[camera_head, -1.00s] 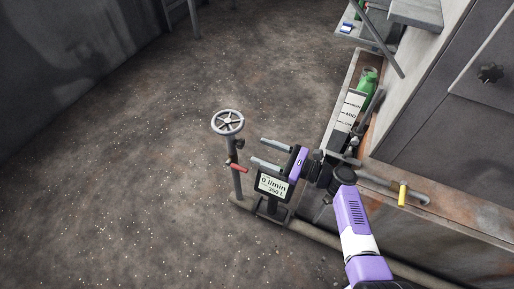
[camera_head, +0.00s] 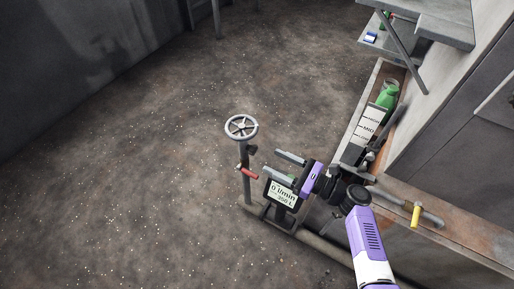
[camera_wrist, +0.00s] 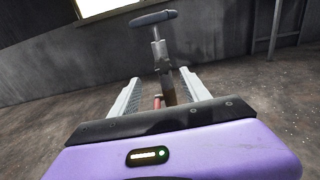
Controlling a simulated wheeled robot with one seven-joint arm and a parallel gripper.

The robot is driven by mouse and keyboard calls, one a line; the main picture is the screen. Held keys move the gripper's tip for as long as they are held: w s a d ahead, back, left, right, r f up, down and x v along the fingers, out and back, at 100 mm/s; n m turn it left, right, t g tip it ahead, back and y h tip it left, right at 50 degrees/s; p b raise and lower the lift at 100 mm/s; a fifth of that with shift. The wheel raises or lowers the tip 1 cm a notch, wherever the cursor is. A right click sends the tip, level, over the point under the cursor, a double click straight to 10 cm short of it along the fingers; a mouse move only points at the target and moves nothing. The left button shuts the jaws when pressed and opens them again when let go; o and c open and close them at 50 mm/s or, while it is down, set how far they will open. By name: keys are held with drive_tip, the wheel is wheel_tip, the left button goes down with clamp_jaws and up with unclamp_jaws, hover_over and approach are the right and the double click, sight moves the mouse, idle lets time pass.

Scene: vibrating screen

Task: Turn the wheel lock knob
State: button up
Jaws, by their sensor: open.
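A grey spoked handwheel (camera_head: 241,127) tops an upright post left of my gripper in the head view. It appears nearly edge-on in the wrist view (camera_wrist: 153,18). A small dark knob (camera_head: 252,150) sits on the post just below the wheel; I cannot tell for certain that it is the lock knob. A red handle (camera_head: 248,172) sticks out lower on the post. My gripper (camera_head: 283,167) is open and empty, to the right of the post and apart from it. In the wrist view the post shows between the two fingers (camera_wrist: 159,88), beyond them.
A meter display (camera_head: 283,194) stands just below my gripper in the head view. A pipe with a yellow handle (camera_head: 416,215), a level gauge (camera_head: 369,127) and a green bottle (camera_head: 388,95) line the right side. The floor on the left is clear.

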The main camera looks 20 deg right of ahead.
sight(256, 150)
drive_tip(key=shift+w+d+r, duration=0.1)
drive_tip(key=shift+d+r, duration=0.05)
drive_tip(key=shift+d, duration=0.1)
drive_tip(key=shift+b+x, duration=0.95)
drive_tip(key=shift+x, duration=2.85)
clamp_jaws()
